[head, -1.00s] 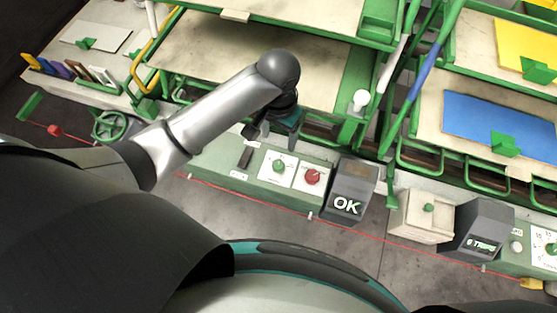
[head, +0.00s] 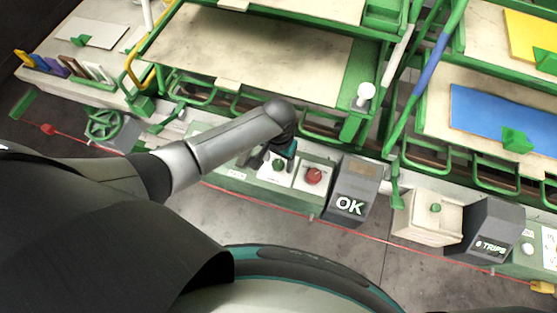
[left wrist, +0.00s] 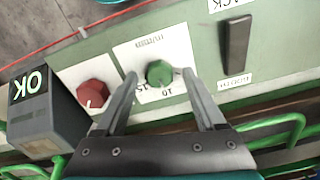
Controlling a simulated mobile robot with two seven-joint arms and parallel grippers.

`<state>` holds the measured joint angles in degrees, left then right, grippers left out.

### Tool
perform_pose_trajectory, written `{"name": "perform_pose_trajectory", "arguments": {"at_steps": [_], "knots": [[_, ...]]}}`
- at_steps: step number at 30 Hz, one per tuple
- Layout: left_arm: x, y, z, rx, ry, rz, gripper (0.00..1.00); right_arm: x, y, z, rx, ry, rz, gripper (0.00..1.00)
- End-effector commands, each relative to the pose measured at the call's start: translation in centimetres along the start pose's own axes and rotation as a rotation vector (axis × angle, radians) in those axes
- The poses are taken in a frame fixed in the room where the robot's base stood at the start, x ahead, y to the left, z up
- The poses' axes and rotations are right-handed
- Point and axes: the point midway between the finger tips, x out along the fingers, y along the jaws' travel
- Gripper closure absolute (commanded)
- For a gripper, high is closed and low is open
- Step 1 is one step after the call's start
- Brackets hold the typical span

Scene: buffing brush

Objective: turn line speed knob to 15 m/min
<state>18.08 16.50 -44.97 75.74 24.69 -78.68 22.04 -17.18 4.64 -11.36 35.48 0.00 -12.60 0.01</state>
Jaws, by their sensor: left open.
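The line speed knob is a green round knob (head: 278,165) on a white dial plate on the front control panel. In the left wrist view the knob (left wrist: 159,72) sits on its plate marked "m/min" (left wrist: 150,44), with 10 and 15 partly readable near it. My left gripper (head: 276,158) is over the panel at this knob. In the left wrist view its open fingers (left wrist: 160,77) lie one on each side of the green knob, with gaps between. I cannot tell whether the fingertips reach down to the plate. My right gripper is not in view.
A red knob (head: 313,176) is right beside the dial, and a grey box showing "OK" (head: 349,202) stands right of it. A black lever (left wrist: 236,45) is on the panel's other side. Green frames and trays (head: 260,60) rise behind. A red line crosses in front.

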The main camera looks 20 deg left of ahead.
Motion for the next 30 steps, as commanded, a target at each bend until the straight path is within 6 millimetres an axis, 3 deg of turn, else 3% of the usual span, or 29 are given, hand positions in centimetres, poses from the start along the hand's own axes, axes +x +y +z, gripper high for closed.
{"name": "perform_pose_trajectory", "arguments": {"at_steps": [9,27,30], "knots": [[0.16,0.04,-0.04,0.001,0.001,0.000,0.29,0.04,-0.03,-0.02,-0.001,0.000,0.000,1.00],[0.16,0.01,0.00,0.001,0.000,0.000,0.96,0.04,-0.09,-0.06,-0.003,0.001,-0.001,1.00],[0.16,0.01,0.00,0.001,0.000,0.000,1.00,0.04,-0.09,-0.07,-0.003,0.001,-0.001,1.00]]}}
